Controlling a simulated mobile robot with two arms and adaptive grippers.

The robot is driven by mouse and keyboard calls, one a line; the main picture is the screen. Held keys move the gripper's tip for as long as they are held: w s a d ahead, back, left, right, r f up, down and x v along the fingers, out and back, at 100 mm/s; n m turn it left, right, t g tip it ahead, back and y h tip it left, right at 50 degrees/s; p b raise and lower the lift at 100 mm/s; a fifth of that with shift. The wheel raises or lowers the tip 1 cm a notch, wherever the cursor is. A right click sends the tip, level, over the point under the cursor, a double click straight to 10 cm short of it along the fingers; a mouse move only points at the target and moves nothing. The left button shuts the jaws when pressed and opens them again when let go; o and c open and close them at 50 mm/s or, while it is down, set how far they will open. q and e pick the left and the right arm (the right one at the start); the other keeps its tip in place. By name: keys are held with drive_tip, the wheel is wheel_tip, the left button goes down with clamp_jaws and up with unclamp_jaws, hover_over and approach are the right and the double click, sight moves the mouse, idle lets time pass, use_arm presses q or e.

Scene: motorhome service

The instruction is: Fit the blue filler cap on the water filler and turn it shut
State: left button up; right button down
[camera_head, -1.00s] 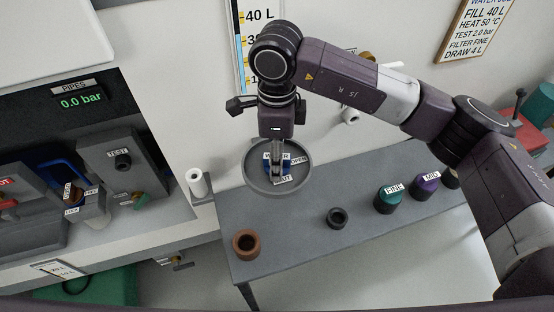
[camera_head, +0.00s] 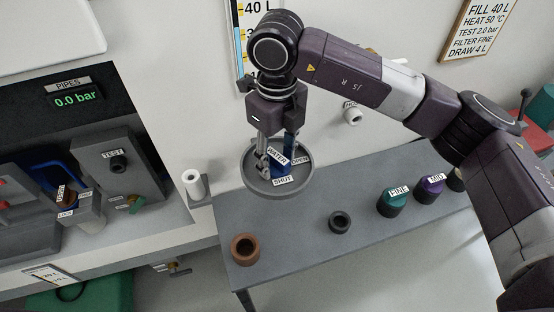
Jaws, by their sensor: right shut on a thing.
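The blue filler cap (camera_head: 283,169) sits at the round grey filler dish (camera_head: 250,184) on the wall, in the middle of the head view. Labels on and around it read WATER, OPEN and SHUT; OPEN is at the right and SHUT below. My right gripper (camera_head: 274,158) reaches down to the dish from above and is shut on the blue cap. Its fingers and the WATER label hide part of the cap, so I cannot tell how fully it is seated. My left gripper is not in view.
A grey bench (camera_head: 290,235) stands below, with a brown ring (camera_head: 245,249), a dark ring (camera_head: 340,222), a teal FINE piece (camera_head: 393,201) and a purple MID piece (camera_head: 428,189). A white cylinder (camera_head: 195,184) stands at left, near the service panel.

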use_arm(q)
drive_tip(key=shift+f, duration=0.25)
use_arm(e)
drive_tip(key=shift+m, duration=0.7)
drive_tip(key=c, duration=1)
unclamp_jaws()
